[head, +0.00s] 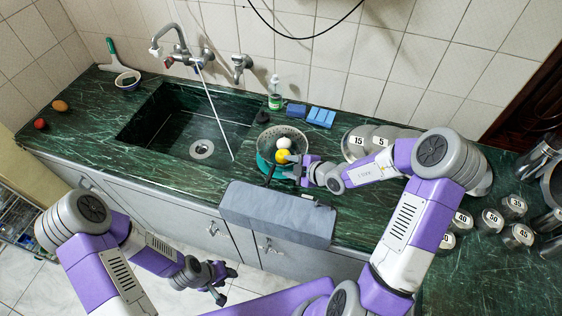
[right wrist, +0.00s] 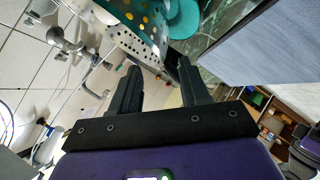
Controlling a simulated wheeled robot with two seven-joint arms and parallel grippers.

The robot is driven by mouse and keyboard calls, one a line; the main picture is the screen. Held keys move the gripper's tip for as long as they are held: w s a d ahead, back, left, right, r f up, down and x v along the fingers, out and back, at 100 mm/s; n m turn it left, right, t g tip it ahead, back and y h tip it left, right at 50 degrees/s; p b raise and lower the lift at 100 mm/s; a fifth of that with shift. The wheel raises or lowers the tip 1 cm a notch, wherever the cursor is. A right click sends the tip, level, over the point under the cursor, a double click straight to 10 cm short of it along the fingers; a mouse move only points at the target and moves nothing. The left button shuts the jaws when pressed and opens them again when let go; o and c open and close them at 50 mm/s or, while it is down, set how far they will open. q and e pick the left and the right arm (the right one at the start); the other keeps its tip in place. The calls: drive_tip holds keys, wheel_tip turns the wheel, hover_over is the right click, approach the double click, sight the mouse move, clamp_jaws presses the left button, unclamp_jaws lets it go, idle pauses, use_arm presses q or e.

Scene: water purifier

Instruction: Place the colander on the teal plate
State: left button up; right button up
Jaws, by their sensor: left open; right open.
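The colander (head: 296,134) is a metal bowl with holes, at the right end of the sink, with a white and a yellow round thing in it. Its holed wall also shows at the top of the right wrist view (right wrist: 150,38). The teal plate (head: 264,162) shows below and around the colander's near side; the colander overlaps it, but I cannot tell whether it rests flat on it. My right gripper (head: 284,172) is open at the near side of the colander, with nothing between its fingers in the right wrist view (right wrist: 160,88). My left gripper (head: 222,283) is open and empty, low in front of the cabinets.
The sink (head: 190,125) with its tap lies left of the colander. A soap bottle (head: 275,101) and blue sponges (head: 320,116) stand behind. A grey cloth (head: 278,214) hangs over the front edge.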

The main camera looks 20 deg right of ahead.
drive_tip(key=p+v, duration=0.1)
drive_tip(key=v, duration=0.4)
drive_tip(key=shift+f, duration=0.1)
idle(0.3)
